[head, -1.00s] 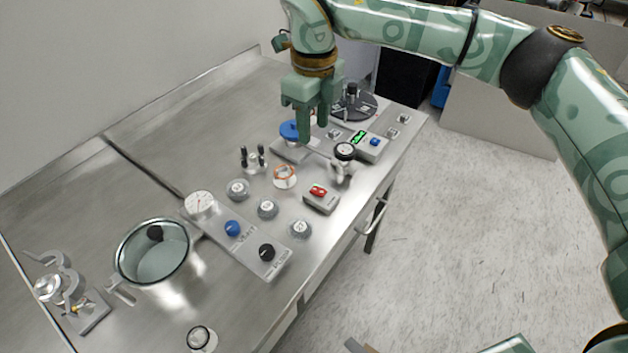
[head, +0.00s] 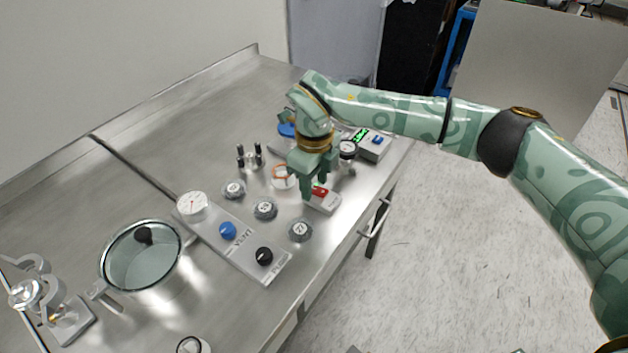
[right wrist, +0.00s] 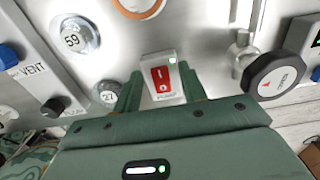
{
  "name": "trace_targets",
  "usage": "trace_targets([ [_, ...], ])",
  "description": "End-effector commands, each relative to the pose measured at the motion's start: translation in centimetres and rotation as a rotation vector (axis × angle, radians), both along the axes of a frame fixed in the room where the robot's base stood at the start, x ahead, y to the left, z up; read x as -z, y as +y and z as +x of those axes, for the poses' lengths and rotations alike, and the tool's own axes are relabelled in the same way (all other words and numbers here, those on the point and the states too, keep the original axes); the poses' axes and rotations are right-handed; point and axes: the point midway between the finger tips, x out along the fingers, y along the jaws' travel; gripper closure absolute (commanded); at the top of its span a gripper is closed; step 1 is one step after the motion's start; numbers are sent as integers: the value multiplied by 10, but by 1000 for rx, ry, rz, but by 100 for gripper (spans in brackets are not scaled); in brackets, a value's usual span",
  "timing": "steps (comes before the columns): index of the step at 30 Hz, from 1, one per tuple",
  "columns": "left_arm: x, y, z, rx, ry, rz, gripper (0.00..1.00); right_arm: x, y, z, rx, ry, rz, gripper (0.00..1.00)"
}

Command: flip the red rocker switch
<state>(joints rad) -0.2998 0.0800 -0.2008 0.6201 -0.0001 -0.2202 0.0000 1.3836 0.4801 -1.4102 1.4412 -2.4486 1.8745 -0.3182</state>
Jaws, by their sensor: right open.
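The red rocker switch (head: 319,192) sits on a small light box on the metal table, partly covered by my gripper in the head view. In the right wrist view the red rocker switch (right wrist: 161,79) shows whole, with white marks on it. My right gripper (head: 317,190) is open just over the switch box. In the right wrist view its two fingers (right wrist: 160,95) stand on either side of the box, and the switch shows between them. I cannot tell whether the fingers touch the box. My left gripper is not in view.
A panel with a blue knob (head: 227,231) and a black knob (head: 264,256) lies left of the switch. Several round numbered discs lie near it. A black-capped valve (right wrist: 272,77) stands right of the switch in the wrist view. A glass-lidded pot (head: 143,257) stands at left.

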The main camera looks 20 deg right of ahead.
Motion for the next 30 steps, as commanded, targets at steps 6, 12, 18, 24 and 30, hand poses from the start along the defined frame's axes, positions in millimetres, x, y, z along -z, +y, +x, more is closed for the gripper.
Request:
trace_targets([
  [6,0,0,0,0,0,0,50,0,0,0,0,0,0,67],
  [12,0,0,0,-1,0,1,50,0,0,0,0,1,1,100],
  [18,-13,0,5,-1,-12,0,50,-5,-3,-3,-1,-61,46,100],
  [24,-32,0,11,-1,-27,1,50,-5,-7,-9,1,-223,177,100],
  [30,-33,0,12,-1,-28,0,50,-3,-8,-10,1,-310,245,100],
])
